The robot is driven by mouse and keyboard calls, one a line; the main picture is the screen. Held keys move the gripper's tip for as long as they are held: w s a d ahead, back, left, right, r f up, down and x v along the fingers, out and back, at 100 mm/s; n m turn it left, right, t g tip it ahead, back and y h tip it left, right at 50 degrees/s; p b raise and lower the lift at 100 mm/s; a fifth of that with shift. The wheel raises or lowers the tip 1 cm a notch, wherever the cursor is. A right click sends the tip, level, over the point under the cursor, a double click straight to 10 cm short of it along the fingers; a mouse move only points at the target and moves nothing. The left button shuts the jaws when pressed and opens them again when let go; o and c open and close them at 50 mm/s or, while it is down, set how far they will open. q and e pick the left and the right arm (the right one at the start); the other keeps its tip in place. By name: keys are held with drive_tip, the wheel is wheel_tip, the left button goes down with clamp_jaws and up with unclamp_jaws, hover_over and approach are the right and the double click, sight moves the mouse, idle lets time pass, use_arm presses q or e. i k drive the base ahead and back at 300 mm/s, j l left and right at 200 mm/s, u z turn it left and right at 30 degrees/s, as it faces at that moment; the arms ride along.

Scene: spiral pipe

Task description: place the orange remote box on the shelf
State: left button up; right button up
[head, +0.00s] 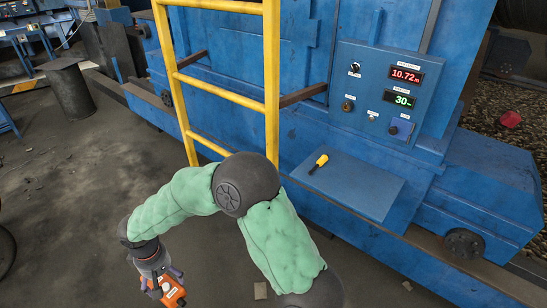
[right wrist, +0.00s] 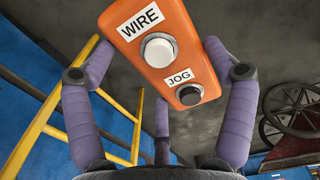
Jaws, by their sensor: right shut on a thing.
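The orange remote box (head: 174,294) is in my right gripper (head: 162,282), low at the bottom left of the head view. In the right wrist view the box (right wrist: 165,22) shows a white button labelled WIRE and a black one labelled JOG. The purple fingers of my right gripper (right wrist: 158,62) are shut on its two sides. The shelf (head: 362,190) is a flat blue plate on the front of the blue machine, to the right of and apart from the box. A yellow-handled tool (head: 318,164) lies at its left end. My left gripper is not in view.
A yellow ladder (head: 272,80) stands against the machine, left of the shelf. A control panel (head: 385,95) with lit displays is above the shelf. A dark rail (head: 430,252) runs along the machine's foot. The rest of the shelf top is clear.

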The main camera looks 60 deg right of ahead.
sight(369, 187)
drive_tip(key=k+l, duration=0.15)
drive_tip(key=l, duration=0.25)
drive_tip(key=k+l+z, duration=0.1)
drive_tip(key=l, duration=0.25)
drive_tip(key=k+l, duration=0.2)
drive_tip(key=l, duration=0.2)
drive_tip(key=k+l+z, duration=0.1)
drive_tip(key=l, duration=0.3)
drive_tip(key=k+l+z, duration=0.1)
drive_tip(key=l, duration=0.3)
drive_tip(key=k+l, duration=0.15)
drive_tip(key=l, duration=0.25)
